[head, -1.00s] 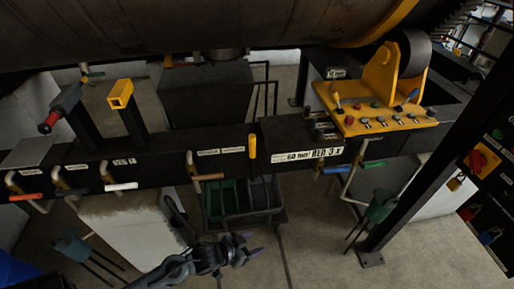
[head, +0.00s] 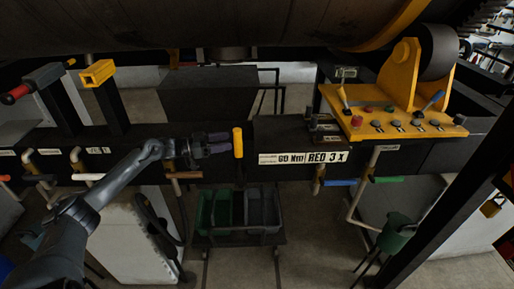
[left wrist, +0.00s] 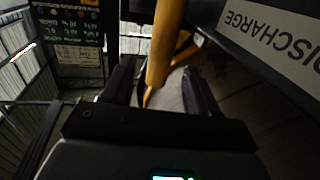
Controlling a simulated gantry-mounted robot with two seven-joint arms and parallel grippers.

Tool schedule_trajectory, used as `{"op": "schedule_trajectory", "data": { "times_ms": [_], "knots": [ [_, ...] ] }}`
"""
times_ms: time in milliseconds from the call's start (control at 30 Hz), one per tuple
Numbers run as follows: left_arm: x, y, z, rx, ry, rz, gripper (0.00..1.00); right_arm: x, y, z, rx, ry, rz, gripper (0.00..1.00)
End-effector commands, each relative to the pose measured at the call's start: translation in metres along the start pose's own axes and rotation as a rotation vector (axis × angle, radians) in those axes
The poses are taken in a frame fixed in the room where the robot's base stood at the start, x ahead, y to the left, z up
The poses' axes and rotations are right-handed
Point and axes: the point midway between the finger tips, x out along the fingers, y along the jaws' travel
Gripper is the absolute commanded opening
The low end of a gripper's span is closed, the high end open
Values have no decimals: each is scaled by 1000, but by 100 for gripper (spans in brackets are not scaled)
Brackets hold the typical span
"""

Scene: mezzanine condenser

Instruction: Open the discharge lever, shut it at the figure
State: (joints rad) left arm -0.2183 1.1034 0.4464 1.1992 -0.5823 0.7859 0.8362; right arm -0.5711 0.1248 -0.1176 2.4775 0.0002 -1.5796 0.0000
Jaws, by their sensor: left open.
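The yellow discharge lever (head: 238,142) stands upright on the front of the dark beam in the head view. My left gripper (head: 221,142) is open, its fingers pointing right at the lever from close by. In the left wrist view the yellow lever (left wrist: 163,45) reaches down between the two open fingers of my left gripper (left wrist: 160,84). Whether a finger touches it I cannot tell. A white label reading DISCHARGE (left wrist: 270,35) is at the upper right there. No readout showing a figure can be made out. My right gripper is out of view.
A yellow control panel (head: 390,118) stands at right. A brown-handled valve (head: 184,175) lies under my left wrist. A big drum (head: 200,22) spans overhead.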

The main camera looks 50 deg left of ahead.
Motion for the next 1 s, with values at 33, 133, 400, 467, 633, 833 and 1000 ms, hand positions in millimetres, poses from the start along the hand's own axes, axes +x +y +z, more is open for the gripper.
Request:
{"op": "schedule_trajectory", "data": {
  "times_ms": [33, 133, 400, 467, 633, 833, 1000],
  "knots": [
    [0, -1, 3, 2, 1, 0, 59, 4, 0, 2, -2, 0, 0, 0],
    [4, -1, 3, 4, 2, -1, 59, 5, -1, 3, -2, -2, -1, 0],
    [29, -1, 2, 4, 3, 0, 59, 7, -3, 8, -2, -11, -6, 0],
    [36, -1, 2, 4, 4, -1, 59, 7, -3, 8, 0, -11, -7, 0],
    [54, -1, 2, 4, 3, -1, 59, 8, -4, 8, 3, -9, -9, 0],
    [68, -1, 3, 3, 2, -1, 59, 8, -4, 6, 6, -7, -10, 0],
    [74, -1, 3, 4, 1, -1, 59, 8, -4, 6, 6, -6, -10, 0]
  ]
}}
